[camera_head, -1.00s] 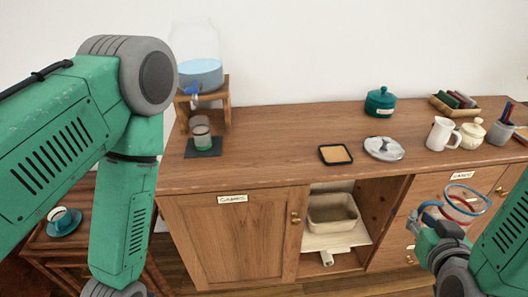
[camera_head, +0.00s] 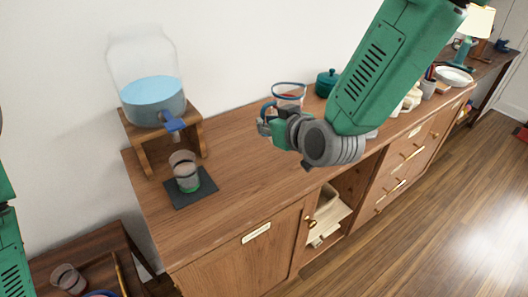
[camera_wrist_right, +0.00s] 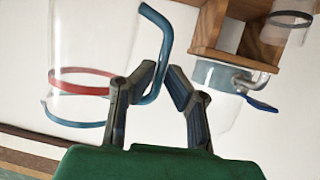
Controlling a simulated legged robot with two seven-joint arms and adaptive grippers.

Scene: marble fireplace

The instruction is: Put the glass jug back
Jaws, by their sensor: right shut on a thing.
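The glass jug (camera_head: 291,97) is clear, with a blue rim and a red band. My right gripper (camera_head: 268,113) holds it above the back of the wooden sideboard, right of the water dispenser. In the right wrist view the jug's clear body (camera_wrist_right: 95,60) fills the upper left. Its blue handle (camera_wrist_right: 153,22) passes between the fingers of my right gripper (camera_wrist_right: 163,78), which are shut on it. The jug's lower part is partly hidden behind my gripper in the head view. My left gripper is out of view; only part of my left arm shows at the left edge.
The glass dispenser (camera_head: 150,95) of blue water stands on a wooden stand (camera_head: 143,160). A glass (camera_head: 185,172) sits on a dark mat (camera_head: 205,187) before it. A teal lidded pot (camera_head: 326,83) stands at the back. The sideboard top (camera_head: 245,165) is clear between mat and gripper.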

